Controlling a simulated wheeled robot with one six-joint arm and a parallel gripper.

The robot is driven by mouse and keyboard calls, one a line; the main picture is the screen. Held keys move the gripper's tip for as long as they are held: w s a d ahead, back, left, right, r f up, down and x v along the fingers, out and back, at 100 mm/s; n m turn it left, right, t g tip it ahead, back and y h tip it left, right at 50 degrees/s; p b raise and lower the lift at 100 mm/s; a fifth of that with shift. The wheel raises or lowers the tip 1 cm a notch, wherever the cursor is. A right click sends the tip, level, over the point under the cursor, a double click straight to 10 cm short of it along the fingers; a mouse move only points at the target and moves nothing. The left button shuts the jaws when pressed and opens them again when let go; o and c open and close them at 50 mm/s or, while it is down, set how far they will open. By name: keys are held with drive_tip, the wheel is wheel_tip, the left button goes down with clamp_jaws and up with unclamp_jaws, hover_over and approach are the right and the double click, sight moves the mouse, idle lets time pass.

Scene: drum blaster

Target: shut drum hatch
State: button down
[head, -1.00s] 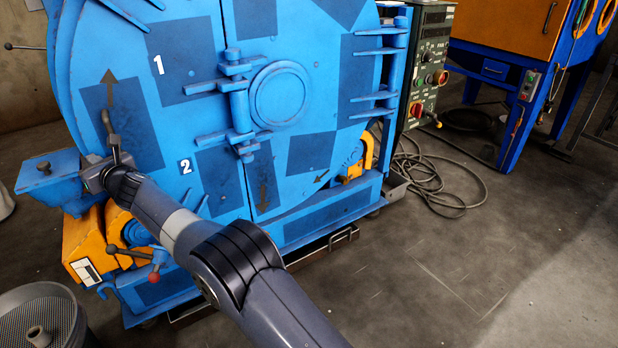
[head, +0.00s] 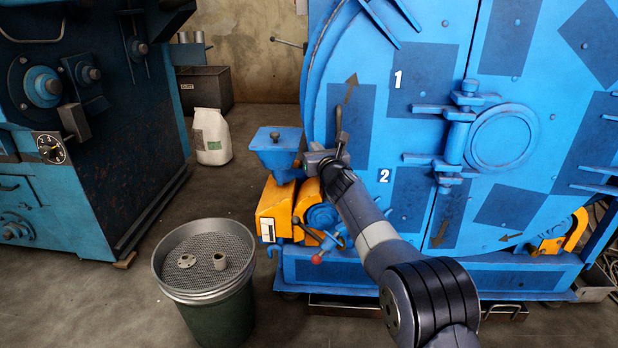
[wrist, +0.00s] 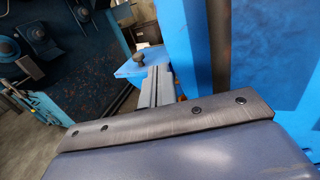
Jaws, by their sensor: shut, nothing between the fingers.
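The drum hatch (head: 440,150) is the large blue round door with darker patches, arrows and the numbers 1 and 2. It stands upright at the right of the head view. Its blue face also fills the right of the wrist view (wrist: 275,50), beside a dark strip; I cannot tell whether that is a gap. My gripper (head: 318,158) is shut and empty at the hatch's left edge, near a dark upright lever (head: 341,132). I cannot tell whether it touches the hatch. The fingertips are small and partly hidden.
A blue hopper (head: 277,145) sits close left of my gripper, above an orange housing (head: 276,208). A bin with a mesh top (head: 200,250) stands front left. A dark blue machine (head: 90,130) is at far left. Floor is free between that machine and the bin.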

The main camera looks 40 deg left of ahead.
drive_tip(key=s+d+b, duration=0.5)
drive_tip(key=s+b, duration=0.3)
drive_tip(key=s, duration=0.1)
drive_tip(key=shift+d+f, duration=0.15)
drive_tip(key=shift+d, duration=0.25)
drive_tip(key=shift+a, duration=0.1)
idle(0.4)
drive_tip(key=w+a+p, duration=0.5)
drive_tip(key=w+p, duration=0.2)
drive_tip(key=w, duration=0.1)
drive_tip(key=shift+p, duration=0.35)
drive_tip(key=shift+s, duration=0.15)
idle(0.6)
